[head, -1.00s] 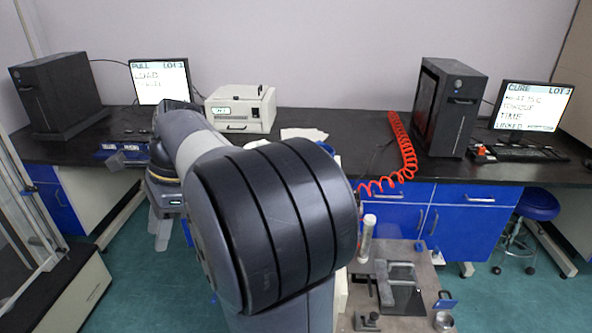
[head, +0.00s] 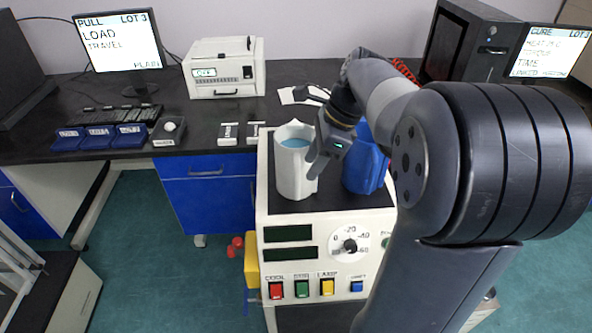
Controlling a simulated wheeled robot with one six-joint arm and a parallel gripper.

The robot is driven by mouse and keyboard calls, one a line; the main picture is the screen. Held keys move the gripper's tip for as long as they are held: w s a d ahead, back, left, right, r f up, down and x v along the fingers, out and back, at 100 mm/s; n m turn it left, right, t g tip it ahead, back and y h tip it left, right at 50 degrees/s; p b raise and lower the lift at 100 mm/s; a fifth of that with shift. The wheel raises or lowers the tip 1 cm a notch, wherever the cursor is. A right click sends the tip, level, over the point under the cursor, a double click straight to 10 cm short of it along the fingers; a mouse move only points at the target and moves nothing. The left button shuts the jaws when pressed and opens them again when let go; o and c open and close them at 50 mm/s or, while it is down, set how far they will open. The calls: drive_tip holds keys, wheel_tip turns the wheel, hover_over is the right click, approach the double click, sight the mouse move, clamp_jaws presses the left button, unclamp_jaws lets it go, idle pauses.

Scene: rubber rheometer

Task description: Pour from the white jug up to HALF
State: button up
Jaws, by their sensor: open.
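The white jug (head: 294,182) stands upright on the black top of a white machine and holds blue liquid well below its rim. My gripper (head: 319,164) is open at the jug's right side, pointing down. One finger overlaps the jug's right edge in the picture; I cannot tell whether it touches the jug or where the handle is. A blue container (head: 363,170) stands right behind my gripper and is partly hidden by it. I cannot make out a HALF mark or a vessel bearing one.
The white machine (head: 330,232) has a dial and coloured buttons on its front. The black bench behind holds a white box device (head: 224,68), blue trays (head: 100,138), small grey boxes (head: 228,134) and screens.

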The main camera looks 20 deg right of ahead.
drive_tip(key=x, duration=0.6)
drive_tip(key=shift+w+a+r, duration=0.15)
drive_tip(key=shift+w, duration=0.15)
drive_tip(key=shift+c, duration=0.6)
clamp_jaws()
idle(0.4)
drive_tip(key=shift+r, duration=0.1)
